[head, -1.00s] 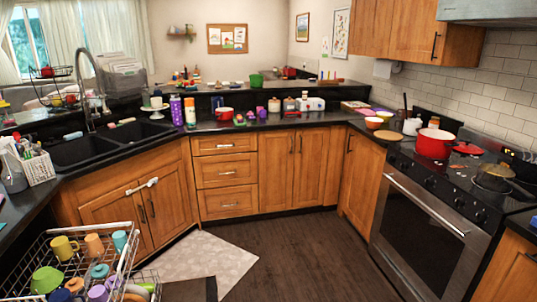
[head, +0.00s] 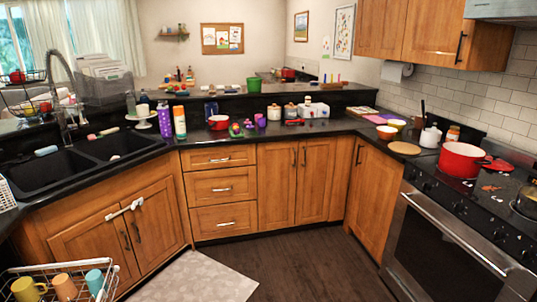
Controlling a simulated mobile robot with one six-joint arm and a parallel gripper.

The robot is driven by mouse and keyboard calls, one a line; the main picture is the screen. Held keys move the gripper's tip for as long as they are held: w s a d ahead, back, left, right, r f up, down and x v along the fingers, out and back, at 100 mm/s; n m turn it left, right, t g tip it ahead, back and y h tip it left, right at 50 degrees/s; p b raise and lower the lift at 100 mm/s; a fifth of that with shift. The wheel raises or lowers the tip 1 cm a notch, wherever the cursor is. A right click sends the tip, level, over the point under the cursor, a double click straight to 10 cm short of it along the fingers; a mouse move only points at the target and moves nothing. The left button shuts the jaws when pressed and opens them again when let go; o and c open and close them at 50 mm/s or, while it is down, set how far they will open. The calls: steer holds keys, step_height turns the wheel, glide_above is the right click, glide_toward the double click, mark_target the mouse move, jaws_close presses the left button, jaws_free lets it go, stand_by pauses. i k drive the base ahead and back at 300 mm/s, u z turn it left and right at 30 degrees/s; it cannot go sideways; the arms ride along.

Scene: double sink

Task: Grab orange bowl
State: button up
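A small bowl that looks orange (head: 386,133) sits on the dark counter at the right, left of the stove. A second small bowl (head: 397,124), paler and yellowish, stands just behind it to the right. Both are small in the head view, so their exact colours are hard to tell. My gripper is not in view.
A round tan board (head: 405,148), a white kettle (head: 430,137) and a red pot (head: 461,160) on the stove (head: 455,240) are near the bowls. A wire dish rack (head: 65,280) with cups stands at the lower left. The middle floor (head: 290,265) is clear.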

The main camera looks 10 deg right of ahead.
mark_target(384, 133)
steer(key=i, duration=3.25)
steer(key=z, duration=0.35)
